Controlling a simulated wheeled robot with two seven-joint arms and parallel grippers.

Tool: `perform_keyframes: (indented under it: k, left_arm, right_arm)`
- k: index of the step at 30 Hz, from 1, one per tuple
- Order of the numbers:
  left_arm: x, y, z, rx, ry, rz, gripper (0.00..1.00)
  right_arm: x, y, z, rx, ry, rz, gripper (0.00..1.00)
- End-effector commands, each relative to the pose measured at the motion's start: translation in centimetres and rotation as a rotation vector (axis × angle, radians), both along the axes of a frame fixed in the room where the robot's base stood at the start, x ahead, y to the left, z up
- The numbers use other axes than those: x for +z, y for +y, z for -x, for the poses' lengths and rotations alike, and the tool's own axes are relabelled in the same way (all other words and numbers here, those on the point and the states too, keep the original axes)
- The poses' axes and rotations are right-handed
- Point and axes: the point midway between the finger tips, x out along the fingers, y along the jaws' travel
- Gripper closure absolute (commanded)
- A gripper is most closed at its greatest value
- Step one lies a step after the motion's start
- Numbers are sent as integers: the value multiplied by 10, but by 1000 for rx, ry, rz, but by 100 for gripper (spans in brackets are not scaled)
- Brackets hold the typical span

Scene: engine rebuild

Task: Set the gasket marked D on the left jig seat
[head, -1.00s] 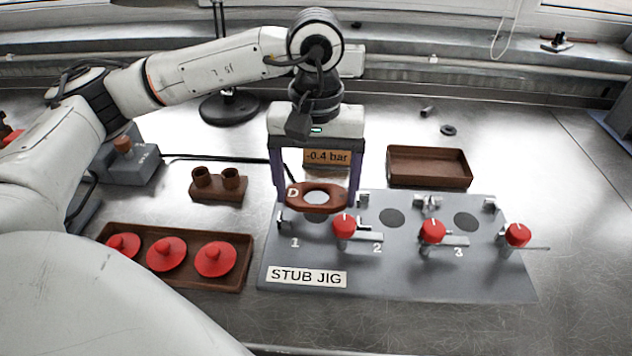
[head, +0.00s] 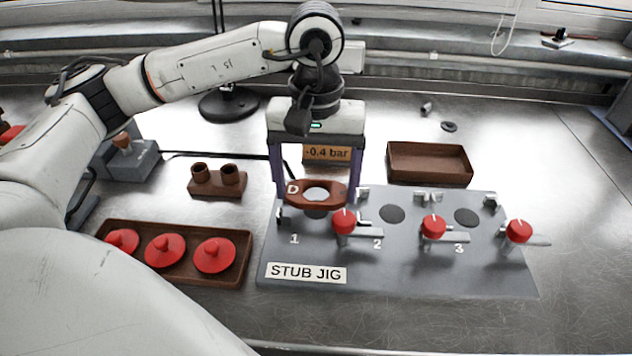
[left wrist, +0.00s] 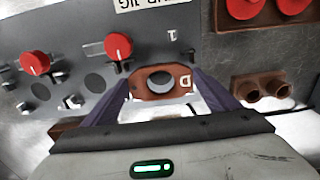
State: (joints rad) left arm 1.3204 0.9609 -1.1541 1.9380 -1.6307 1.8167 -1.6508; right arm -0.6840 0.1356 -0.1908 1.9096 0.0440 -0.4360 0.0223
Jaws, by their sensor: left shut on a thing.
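The reddish-brown gasket (head: 331,205) marked D has a round hole in its middle. My left gripper (head: 316,192) is shut on it, with one finger at each end. The gasket is over seat 1, the left seat of the grey stub jig (head: 400,270); I cannot tell whether it touches. In the left wrist view the gasket (left wrist: 138,88) lies between the fingers (left wrist: 160,85), and a dark round shows through its hole. The gasket hides most of seat 1. My right gripper is not in view.
Red-knobbed clamps (head: 433,226) stand along the jig beside dark round seats 2 (head: 392,214) and 3 (head: 466,217). A brown tray (head: 240,284) with red knobbed parts lies at left. An empty brown tray (head: 430,182) and a two-cup brown block (head: 217,190) stand behind.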

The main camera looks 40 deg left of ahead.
Motion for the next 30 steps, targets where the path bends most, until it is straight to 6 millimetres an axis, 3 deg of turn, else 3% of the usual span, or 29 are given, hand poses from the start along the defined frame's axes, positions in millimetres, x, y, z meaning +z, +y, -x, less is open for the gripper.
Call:
perform_keyframes:
  k: [30]
  left_arm:
    - [-4,0,0,0,0,0,41]
  right_arm:
    - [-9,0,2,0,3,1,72]
